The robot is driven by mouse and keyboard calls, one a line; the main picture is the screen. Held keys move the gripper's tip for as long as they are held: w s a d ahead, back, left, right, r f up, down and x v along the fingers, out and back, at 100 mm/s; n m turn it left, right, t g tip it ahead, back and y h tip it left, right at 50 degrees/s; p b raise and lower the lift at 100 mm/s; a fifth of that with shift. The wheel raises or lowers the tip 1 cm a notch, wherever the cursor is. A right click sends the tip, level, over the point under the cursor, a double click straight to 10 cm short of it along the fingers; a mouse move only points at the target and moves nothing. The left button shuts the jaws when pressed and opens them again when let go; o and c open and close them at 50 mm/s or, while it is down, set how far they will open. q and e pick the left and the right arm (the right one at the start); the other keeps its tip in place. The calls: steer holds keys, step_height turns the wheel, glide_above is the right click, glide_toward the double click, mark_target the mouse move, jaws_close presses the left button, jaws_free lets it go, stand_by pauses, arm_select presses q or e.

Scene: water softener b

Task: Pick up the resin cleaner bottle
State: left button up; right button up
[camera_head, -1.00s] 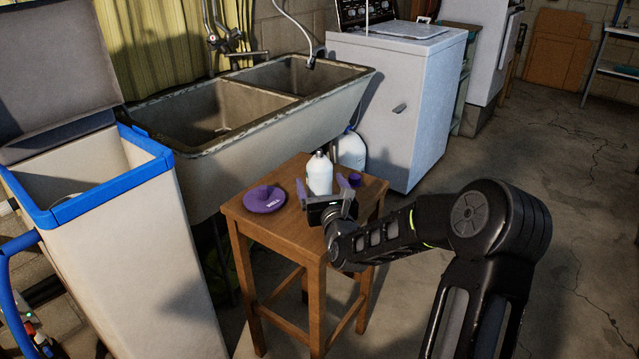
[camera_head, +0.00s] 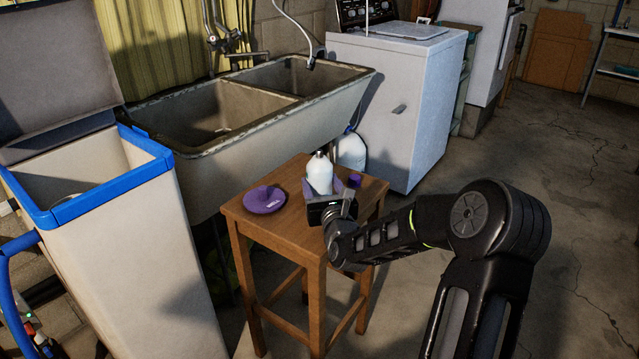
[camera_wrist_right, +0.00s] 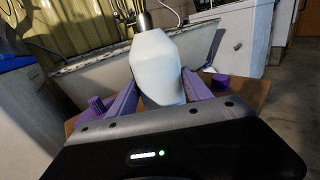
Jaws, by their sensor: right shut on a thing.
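The resin cleaner bottle (camera_head: 320,175) is white with a grey cap and stands on the wooden stool (camera_head: 285,232). My right gripper (camera_head: 322,190) is shut on its lower body, one finger on each side. In the right wrist view the bottle (camera_wrist_right: 158,62) fills the space between the purple-looking fingers of the gripper (camera_wrist_right: 157,95). The bottle's base is hidden behind the gripper, so I cannot tell whether it touches the stool. My left gripper does not show.
A purple disc-shaped lid (camera_head: 264,200) lies left of the bottle, and a small purple cap (camera_head: 355,180) lies to its right. A blue-rimmed open bin (camera_head: 150,150) stands at left. A double sink (camera_head: 250,105) and a white washer (camera_head: 395,100) stand behind.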

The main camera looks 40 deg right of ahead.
mark_target(321, 161)
jaws_close()
steer(key=shift+r, duration=0.15)
stand_by(0.4)
step_height(321, 161, up, 10)
steer(key=shift+p, duration=0.75)
stand_by(0.4)
